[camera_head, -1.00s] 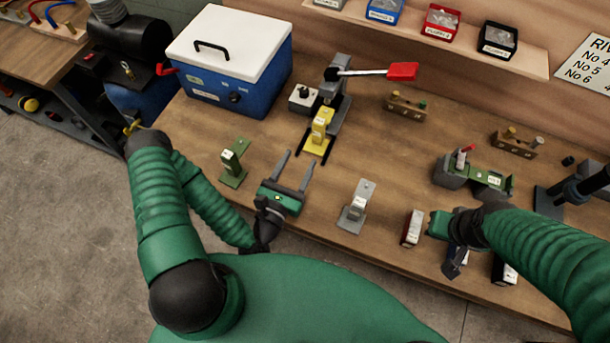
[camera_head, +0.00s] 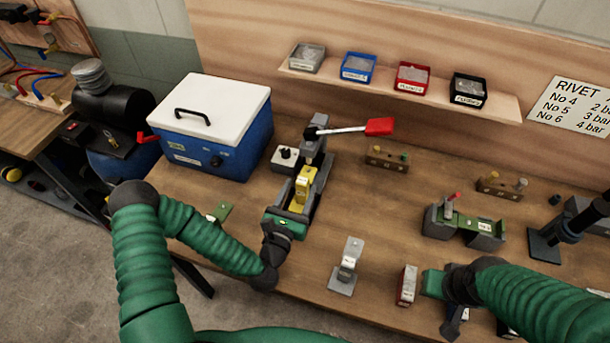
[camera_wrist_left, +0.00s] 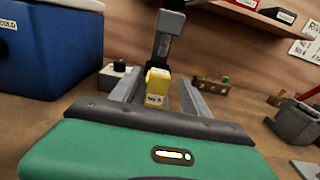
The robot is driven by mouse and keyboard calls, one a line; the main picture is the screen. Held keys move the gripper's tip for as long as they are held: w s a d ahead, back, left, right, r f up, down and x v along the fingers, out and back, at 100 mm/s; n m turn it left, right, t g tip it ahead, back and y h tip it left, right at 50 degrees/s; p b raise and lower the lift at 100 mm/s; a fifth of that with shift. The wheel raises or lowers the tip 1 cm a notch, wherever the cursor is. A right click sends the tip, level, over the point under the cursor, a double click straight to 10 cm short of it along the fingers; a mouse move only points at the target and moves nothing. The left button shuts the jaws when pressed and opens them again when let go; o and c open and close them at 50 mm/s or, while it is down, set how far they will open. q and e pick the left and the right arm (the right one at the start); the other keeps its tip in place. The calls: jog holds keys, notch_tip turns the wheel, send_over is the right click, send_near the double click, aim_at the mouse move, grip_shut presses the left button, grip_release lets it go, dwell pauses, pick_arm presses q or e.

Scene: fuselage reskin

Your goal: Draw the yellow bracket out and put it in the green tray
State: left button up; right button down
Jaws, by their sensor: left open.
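The yellow bracket (camera_head: 303,184) stands upright on the bench at the foot of a grey clamp with a red-tipped lever (camera_head: 348,130). My left gripper (camera_head: 298,198) is open, with one finger on each side of the bracket. In the left wrist view the bracket (camera_wrist_left: 157,86) shows between the two grey fingers, and contact is not visible. My right gripper (camera_head: 437,284) is low at the right of the bench, its fingers hard to make out. I cannot make out a green tray.
A blue cooler (camera_head: 213,125) with a white lid stands left of the clamp. A green bracket (camera_head: 220,213) is partly behind my left arm. A grey bracket (camera_head: 347,265) stands to the right. A green and grey fixture (camera_head: 465,225) is further right. Small bins line the shelf.

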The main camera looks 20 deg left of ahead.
aim_at(304, 178)
pick_arm(q)
jog(key=w, duration=0.6)
grip_shut()
dwell(0.4)
